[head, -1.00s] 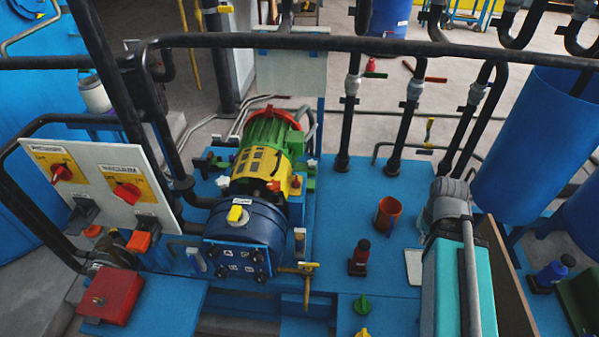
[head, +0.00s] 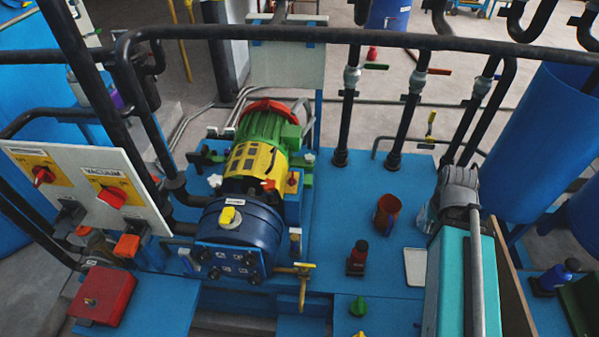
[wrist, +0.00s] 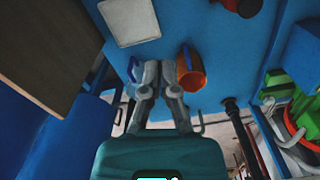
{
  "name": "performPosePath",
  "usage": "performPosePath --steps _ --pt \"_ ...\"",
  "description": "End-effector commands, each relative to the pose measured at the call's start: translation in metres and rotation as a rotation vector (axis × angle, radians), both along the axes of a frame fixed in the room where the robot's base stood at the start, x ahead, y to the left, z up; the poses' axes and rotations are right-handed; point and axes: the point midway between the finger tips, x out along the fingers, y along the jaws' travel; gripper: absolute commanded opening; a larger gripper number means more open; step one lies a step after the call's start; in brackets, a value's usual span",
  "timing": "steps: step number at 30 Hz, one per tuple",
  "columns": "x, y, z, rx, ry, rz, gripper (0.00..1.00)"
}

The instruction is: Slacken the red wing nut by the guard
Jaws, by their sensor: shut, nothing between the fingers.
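The yellow guard (head: 255,160) sits between the green motor (head: 266,128) and the dark blue pump (head: 240,238). A small red piece (head: 292,180) stands at the guard's right side and looks like the red wing nut. Another orange-red piece (head: 268,185) is at the guard's lower edge; its shape is too small to tell. My gripper is far to the right of the guard, mostly hidden behind my grey wrist in the head view. In the wrist view my gripper (wrist: 160,68) is shut and empty, apart from the guard.
A black pipe rail (head: 330,36) crosses above the pump. White wing-shaped pieces (head: 309,157) flank the motor. Blue deck between motor and mug is clear.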

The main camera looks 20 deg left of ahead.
Motion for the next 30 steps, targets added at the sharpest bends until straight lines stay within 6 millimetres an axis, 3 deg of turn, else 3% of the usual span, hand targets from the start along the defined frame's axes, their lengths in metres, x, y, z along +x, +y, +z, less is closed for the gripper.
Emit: performPosePath --steps 8,14,20,30 --pt "0.004 0.004 -0.002 0.01 0.0 -0.015 0.0" --pt "0.027 0.025 -0.011 0.068 0.003 -0.117 0.0" --pt "0.066 0.071 -0.024 0.185 0.035 -0.313 0.0" --pt "0.136 0.178 -0.041 0.402 0.215 -0.735 0.0"
